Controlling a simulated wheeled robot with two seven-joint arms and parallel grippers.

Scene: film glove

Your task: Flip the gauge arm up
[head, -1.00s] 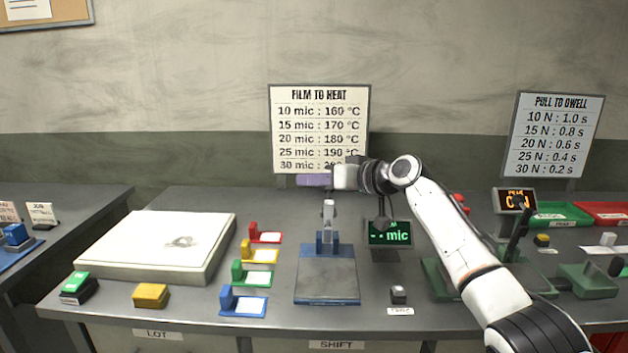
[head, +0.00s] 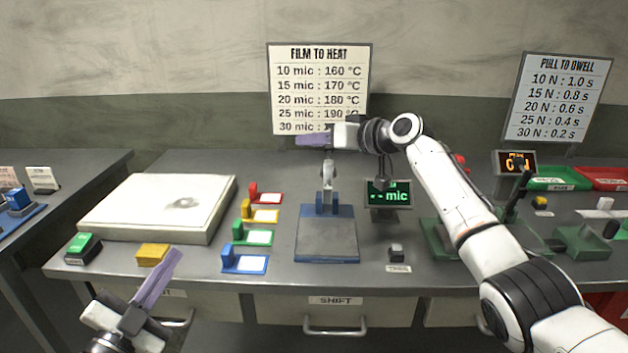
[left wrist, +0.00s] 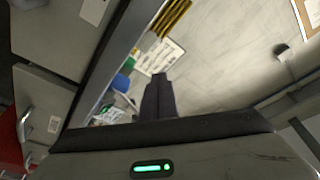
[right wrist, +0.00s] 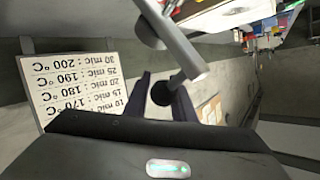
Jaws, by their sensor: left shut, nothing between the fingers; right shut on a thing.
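The gauge is a blue base with a grey plate (head: 327,235) at the middle of the bench. Its grey gauge arm (head: 328,175) stands roughly upright at the back of the base; a grey bar (right wrist: 180,48) with a dark knob shows in the right wrist view. My right gripper (head: 312,141), with purple fingers, is at the top of the arm, shut on its knob end; the fingers (right wrist: 163,95) partly hide the contact. My left gripper (head: 170,268) is shut and empty in front of the bench, at lower left. Its fingers (left wrist: 157,95) are together.
A display reading mic (head: 388,193) stands right of the gauge. Coloured blocks with cards (head: 255,235) and a large pale slab (head: 160,205) lie to the left. A small grey button (head: 396,251) is at front right. A green device (head: 440,238) sits under my right forearm.

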